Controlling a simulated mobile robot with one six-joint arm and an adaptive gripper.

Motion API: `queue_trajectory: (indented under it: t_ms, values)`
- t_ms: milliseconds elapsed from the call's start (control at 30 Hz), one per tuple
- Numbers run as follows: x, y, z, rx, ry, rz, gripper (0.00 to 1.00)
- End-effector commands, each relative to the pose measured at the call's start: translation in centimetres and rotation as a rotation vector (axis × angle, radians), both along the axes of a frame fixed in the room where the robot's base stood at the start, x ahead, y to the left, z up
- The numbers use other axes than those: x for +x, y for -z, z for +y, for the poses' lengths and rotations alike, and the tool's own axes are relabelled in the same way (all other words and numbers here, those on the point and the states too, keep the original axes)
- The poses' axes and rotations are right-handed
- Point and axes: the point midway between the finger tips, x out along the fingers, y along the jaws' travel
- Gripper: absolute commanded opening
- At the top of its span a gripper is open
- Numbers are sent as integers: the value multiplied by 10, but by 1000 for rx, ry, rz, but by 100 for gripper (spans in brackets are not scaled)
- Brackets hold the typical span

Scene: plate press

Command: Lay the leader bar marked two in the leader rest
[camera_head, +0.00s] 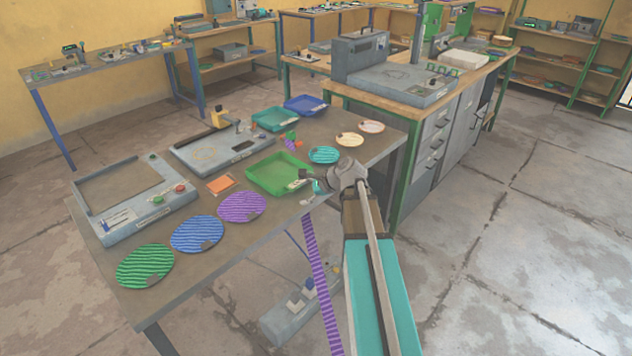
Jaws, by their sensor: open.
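My gripper (311,181) is open at the table's front edge, just right of the green tray (270,171). It is small and dark here, and I see nothing held in it. A small teal piece and a pale piece lie close to it; I cannot tell whether they touch it. I cannot make out any bar marked two, as no such marking is readable at this size. I cannot tell which fixture is the leader rest. A purple striped strip (318,270) hangs from the table's front edge below my gripper.
Striped discs in green (146,266), blue (198,234) and purple (242,207) lie along the table front. A grey frame (134,198) and a grey press-like unit (212,152) stand behind. Teal (275,119) and blue (306,105) trays sit farther back. A foot unit (290,318) is on the floor.

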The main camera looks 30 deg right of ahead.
Motion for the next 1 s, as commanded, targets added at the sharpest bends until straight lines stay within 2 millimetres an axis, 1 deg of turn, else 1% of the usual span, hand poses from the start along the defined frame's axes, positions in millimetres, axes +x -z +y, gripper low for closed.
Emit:
queue_trajectory:
  t_ms: [33, 167, 267, 400, 600, 800, 900, 1000]
  values:
    - [-5, 8, 11, -38, -45, 2, 76]
    - [-18, 26, 39, -161, -188, 3, 76]
    - [-34, 44, 65, -283, -343, 4, 76]
    - [-61, 72, 102, -473, -609, 3, 76]
    - [-104, 104, 143, -714, -1008, 4, 76]
    - [-143, 125, 166, -889, -1374, 12, 76]
    - [-156, 131, 172, -943, -1506, 17, 76]
    - [-164, 134, 175, -977, -1596, 22, 76]
